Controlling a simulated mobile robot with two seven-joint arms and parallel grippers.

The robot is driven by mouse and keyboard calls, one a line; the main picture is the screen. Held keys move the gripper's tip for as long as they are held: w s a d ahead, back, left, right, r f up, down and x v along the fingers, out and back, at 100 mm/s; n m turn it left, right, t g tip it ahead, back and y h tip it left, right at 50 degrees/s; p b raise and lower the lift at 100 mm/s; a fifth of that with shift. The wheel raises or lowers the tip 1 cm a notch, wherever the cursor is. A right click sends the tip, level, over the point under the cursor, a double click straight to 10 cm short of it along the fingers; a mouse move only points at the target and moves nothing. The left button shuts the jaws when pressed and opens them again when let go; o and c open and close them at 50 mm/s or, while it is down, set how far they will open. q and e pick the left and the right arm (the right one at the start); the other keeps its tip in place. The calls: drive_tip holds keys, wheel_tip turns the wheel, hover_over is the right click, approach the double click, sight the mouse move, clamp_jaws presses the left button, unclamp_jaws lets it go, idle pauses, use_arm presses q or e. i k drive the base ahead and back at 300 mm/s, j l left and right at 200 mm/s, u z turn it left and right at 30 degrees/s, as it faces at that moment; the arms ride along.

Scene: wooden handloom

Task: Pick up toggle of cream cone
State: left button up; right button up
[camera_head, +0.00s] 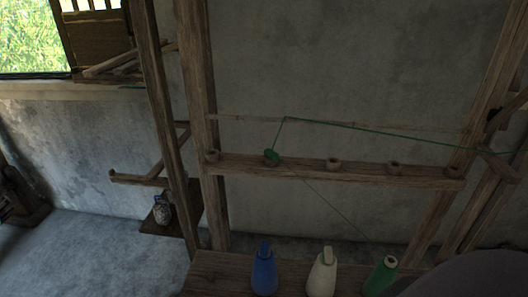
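The cream cone (322,275) stands upright on a wooden surface at the bottom, between a blue cone and a green cone. A pale toggle (328,255) shows at the top of the cream cone. The lower edge of the cone is close to the frame's bottom edge. Neither of my grippers shows in the head view.
The blue cone (264,272) stands to the left and the tilted green cone (382,274) to the right. A green thread runs from it to a rail (300,170) with several small cups. A dark grey rounded shape fills the bottom right. A patterned vase (162,209) stands at left.

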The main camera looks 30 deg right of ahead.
sight(328, 258)
drive_tip(key=z, duration=1.55)
